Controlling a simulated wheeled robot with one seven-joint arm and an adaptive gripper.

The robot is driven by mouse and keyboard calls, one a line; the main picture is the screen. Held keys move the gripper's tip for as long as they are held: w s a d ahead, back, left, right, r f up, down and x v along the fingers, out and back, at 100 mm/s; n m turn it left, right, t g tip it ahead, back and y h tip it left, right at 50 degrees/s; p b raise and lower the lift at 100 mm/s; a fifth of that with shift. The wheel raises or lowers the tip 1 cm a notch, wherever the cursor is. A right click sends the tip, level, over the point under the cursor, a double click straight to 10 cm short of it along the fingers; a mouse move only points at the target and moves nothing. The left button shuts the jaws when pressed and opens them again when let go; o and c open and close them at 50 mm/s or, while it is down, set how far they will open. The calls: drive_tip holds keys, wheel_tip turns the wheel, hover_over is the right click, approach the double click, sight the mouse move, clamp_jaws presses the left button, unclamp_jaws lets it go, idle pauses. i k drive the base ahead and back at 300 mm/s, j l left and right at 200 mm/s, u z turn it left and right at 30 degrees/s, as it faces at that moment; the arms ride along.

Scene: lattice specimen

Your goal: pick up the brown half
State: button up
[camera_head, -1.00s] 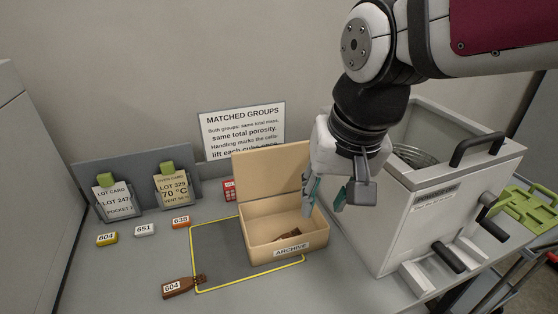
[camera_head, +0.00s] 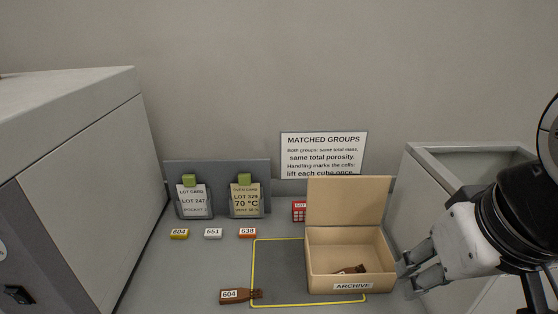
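A brown broken-edged piece (camera_head: 247,297) with a white 604 label lies on the bench, its jagged right end just over the left line of the yellow outline. Another dark brown piece (camera_head: 350,270) lies inside the open tan ARCHIVE box (camera_head: 320,284), partly hidden by the front wall. Which of the two is meant by the brown half I cannot tell. My gripper (camera_head: 408,272) is at the right, beside the box's right wall, its fingers apart and pointing left. Nothing shows between them. It is well to the right of the labelled piece.
Small tags, yellow 604 (camera_head: 180,238), white 651 (camera_head: 213,238) and orange 638 (camera_head: 247,237), lie behind. Lot cards lean on a grey board (camera_head: 218,168). A red item (camera_head: 298,214) is left of the box lid. A grey cabinet (camera_head: 90,190) stands left. The yellow-outlined area (camera_head: 278,262) is mostly clear.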

sight(241, 295)
drive_tip(key=k+j+u, duration=0.35)
drive_tip(key=u, duration=0.15)
drive_tip(key=k, duration=0.75)
